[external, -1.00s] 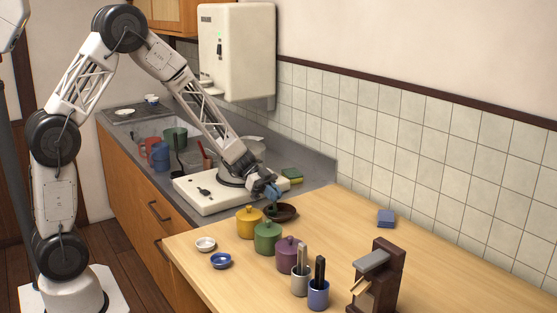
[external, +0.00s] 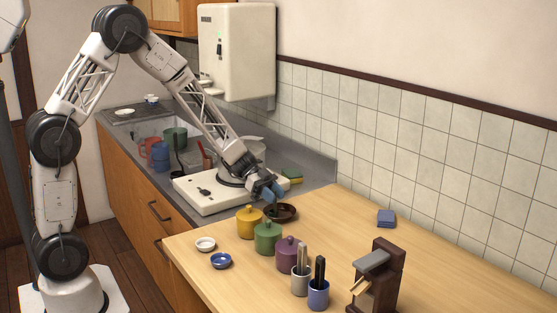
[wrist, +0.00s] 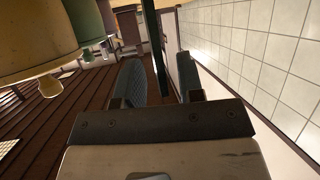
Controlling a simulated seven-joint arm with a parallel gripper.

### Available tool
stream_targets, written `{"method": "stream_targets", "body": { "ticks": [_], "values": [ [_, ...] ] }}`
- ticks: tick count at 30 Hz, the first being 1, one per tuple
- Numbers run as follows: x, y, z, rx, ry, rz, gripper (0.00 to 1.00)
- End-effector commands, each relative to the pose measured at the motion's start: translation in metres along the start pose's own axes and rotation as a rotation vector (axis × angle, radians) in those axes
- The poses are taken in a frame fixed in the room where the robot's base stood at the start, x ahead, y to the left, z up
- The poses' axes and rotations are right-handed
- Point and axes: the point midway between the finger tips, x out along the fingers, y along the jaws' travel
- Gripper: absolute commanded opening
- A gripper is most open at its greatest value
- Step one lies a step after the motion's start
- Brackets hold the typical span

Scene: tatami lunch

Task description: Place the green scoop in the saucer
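The green scoop's thin handle (wrist: 156,45) stands between my fingers in the wrist view, with a gap to each finger. In the external view the scoop is mostly hidden by my gripper. My gripper (external: 271,198) is open, pointing down at the left rim of a dark brown dish (external: 291,211); its fingers also show in the wrist view (wrist: 160,75).
Two utensil cups (external: 318,294) and a dark wooden stand (external: 377,280) are in front. The table's right side is mostly clear.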

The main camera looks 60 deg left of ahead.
Motion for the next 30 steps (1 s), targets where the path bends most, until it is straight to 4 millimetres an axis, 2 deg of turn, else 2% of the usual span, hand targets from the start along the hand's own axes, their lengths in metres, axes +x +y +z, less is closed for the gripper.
{"method": "stream_targets", "body": {
  "ticks": [10, 15, 21, 30],
  "values": [
    [-0.034, 0.0, -0.002, 0.001, 0.0, -0.002, 0.35],
    [-0.043, 0.0, -0.031, 0.003, 0.001, -0.002, 0.35],
    [-0.052, 0.001, -0.054, 0.003, 0.0, 0.0, 0.35],
    [-0.058, 0.001, -0.067, 0.001, 0.0, 0.0, 0.35]
  ]
}}
